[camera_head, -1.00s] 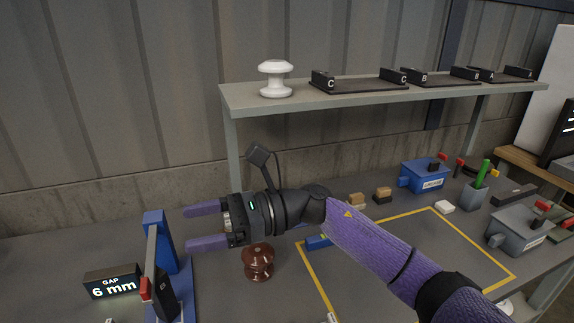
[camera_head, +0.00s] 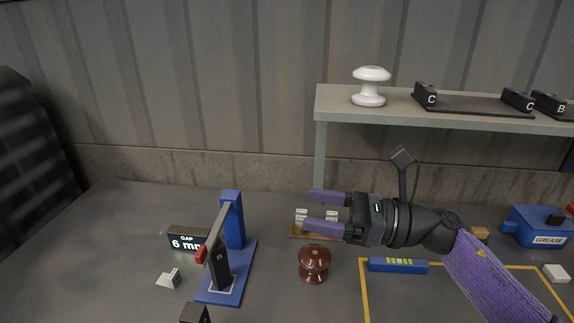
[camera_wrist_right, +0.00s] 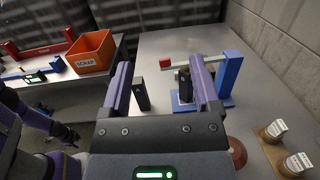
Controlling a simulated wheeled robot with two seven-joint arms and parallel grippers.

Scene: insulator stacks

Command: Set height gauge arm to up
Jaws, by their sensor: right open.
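The height gauge (camera_head: 232,222) has a blue column and base. Its grey arm reaches from the column toward the front left and ends in a red tip; a black block (camera_head: 217,266) stands on the base beneath it. In the right wrist view the gauge (camera_wrist_right: 229,75) shows between and beyond the fingers, its arm looking roughly level. My right gripper (camera_head: 318,209) is open and empty, to the right of the gauge and above the table, apart from it. A display (camera_head: 187,240) behind the gauge reads GAP 6 mm.
A brown insulator (camera_head: 314,263) stands right of the gauge. A small white object (camera_head: 169,278) lies left of it, and another black block (camera_head: 195,314) is at the bottom edge. A shelf (camera_head: 440,115) holds a white insulator (camera_head: 369,86). The table's left side is clear.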

